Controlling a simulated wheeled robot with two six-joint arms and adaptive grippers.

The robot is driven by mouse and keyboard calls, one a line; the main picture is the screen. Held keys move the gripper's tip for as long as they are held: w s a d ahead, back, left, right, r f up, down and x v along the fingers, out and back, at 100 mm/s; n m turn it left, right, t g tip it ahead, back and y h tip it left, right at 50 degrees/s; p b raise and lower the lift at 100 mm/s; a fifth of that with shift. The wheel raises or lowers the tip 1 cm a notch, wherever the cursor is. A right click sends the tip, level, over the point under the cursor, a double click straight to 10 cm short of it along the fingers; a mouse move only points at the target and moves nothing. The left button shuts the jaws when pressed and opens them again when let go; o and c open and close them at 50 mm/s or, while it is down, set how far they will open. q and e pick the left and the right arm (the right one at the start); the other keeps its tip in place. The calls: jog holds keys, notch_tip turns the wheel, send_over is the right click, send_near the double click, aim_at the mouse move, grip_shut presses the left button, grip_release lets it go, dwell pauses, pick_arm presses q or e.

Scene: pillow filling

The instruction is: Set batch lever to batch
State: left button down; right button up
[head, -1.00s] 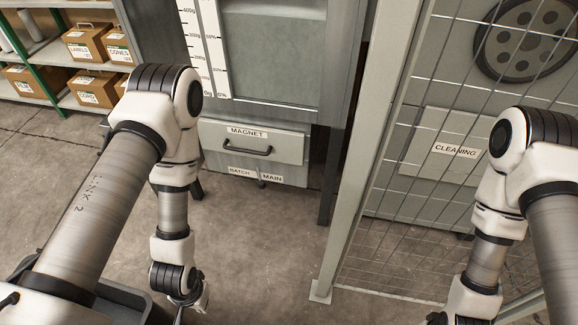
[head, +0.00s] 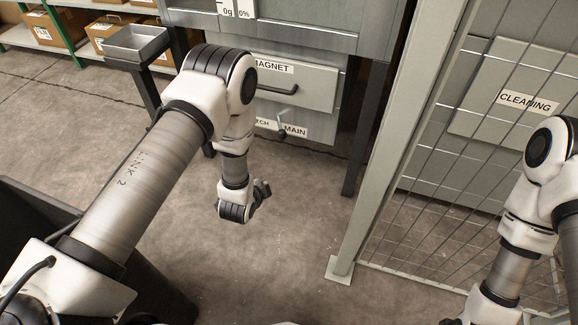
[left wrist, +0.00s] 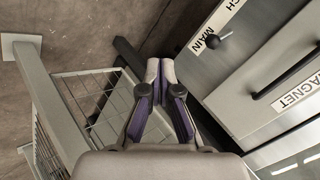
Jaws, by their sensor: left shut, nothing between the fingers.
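The batch lever (head: 282,130) is a small dark lever with a round knob on the lower grey front panel, between the partly covered BATCH label (head: 262,123) and the MAIN label (head: 295,131). In the left wrist view the lever's dark knob (left wrist: 212,41) stands out close to the MAIN label (left wrist: 198,46). I cannot tell clearly which label it leans toward. My left gripper (head: 264,189) is below and in front of the panel, apart from the lever. In the left wrist view its fingers (left wrist: 160,70) are shut and empty. My right gripper is out of view.
A drawer front (head: 315,85) marked MAGNET, with a dark bar handle (head: 277,90), sits just above the lever. A pale post (head: 400,140) and wire mesh fence stand to the right. A metal tray (head: 137,42) is at upper left. The floor below the panel is clear.

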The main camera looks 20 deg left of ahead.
aim_at(280, 127)
pick_arm(q)
jog(key=w+d+f+m+t+b, duration=0.2)
jog(key=w+f+m+t+b, duration=0.1)
jog(key=w+b, duration=0.4)
jog(key=w+d+f+m+t+b, duration=0.1)
jog(key=w+f+m+t+b, duration=0.2)
jog(key=w+m+b, duration=0.3)
jog(key=w+t+b, duration=0.1)
jog(key=w+b, duration=0.1)
jog(key=w, duration=0.2)
jog(key=shift+d, duration=0.35)
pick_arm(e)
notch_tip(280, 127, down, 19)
pick_arm(q)
jog(key=shift+f, duration=0.1)
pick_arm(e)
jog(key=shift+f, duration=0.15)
pick_arm(q)
jog(key=w+a+b, duration=0.3)
jog(key=w+b, duration=0.4)
jog(key=w, duration=0.1)
jog(key=shift+w+a+b, duration=0.3)
jog(key=shift+w+a, duration=0.05)
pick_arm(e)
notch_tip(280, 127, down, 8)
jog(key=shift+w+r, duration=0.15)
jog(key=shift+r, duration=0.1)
